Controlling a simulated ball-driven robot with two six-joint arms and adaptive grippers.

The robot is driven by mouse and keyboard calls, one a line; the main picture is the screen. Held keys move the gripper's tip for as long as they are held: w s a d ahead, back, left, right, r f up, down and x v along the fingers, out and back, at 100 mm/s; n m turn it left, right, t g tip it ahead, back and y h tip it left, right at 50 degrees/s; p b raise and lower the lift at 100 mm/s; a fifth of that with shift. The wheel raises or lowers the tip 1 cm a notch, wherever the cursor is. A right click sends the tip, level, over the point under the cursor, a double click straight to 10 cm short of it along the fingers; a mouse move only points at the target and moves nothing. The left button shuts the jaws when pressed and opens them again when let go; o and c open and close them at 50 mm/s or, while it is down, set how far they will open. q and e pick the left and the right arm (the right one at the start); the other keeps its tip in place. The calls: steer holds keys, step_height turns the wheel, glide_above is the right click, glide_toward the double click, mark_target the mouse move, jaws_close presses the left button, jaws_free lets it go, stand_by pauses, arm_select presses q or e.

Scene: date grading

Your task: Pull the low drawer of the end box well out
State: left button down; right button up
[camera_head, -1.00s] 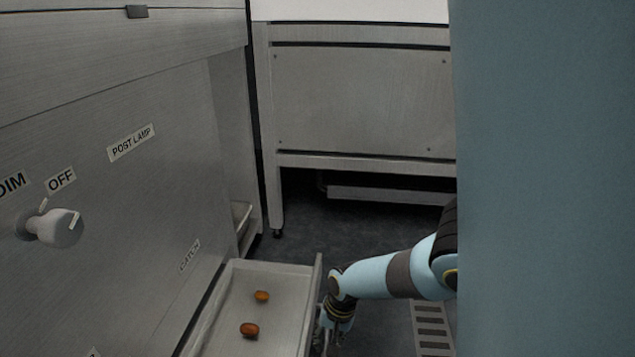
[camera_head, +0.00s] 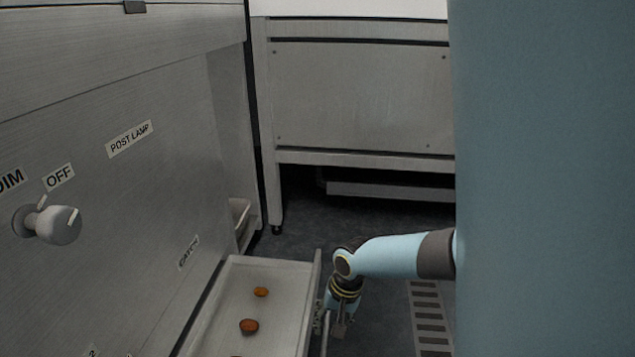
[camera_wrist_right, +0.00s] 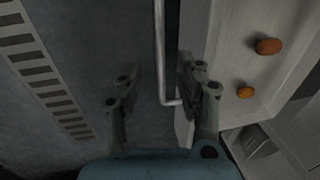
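The low drawer (camera_head: 284,275) of the end box (camera_head: 120,230) stands well out from the metal face, below the label "CATCH". Brown dates lie in it, two whole ones (camera_head: 249,326) and part of another at the picture's bottom edge. Its bar handle (camera_head: 325,335) runs along the outer front, and it also shows in the right wrist view (camera_wrist_right: 160,50). My right gripper (camera_head: 335,328) is at this handle. In the wrist view its fingers (camera_wrist_right: 160,88) are apart, with the bar's line between them; whether they touch it I cannot tell. My left gripper is out of view.
A knob (camera_head: 55,224) marked "DIM" and "OFF" sticks out of the face at left. A metal cabinet on legs (camera_head: 360,95) stands at the back. Dark floor (camera_head: 385,215) with a slotted strip (camera_head: 428,315) lies right of the drawer.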

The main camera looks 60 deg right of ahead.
step_height(320, 180, up, 7)
steer(key=s, duration=0.1)
steer(key=shift+d+f, duration=0.15)
steer(key=shift+d, duration=0.05)
steer(key=shift+s, duration=0.1)
stand_by(0.4)
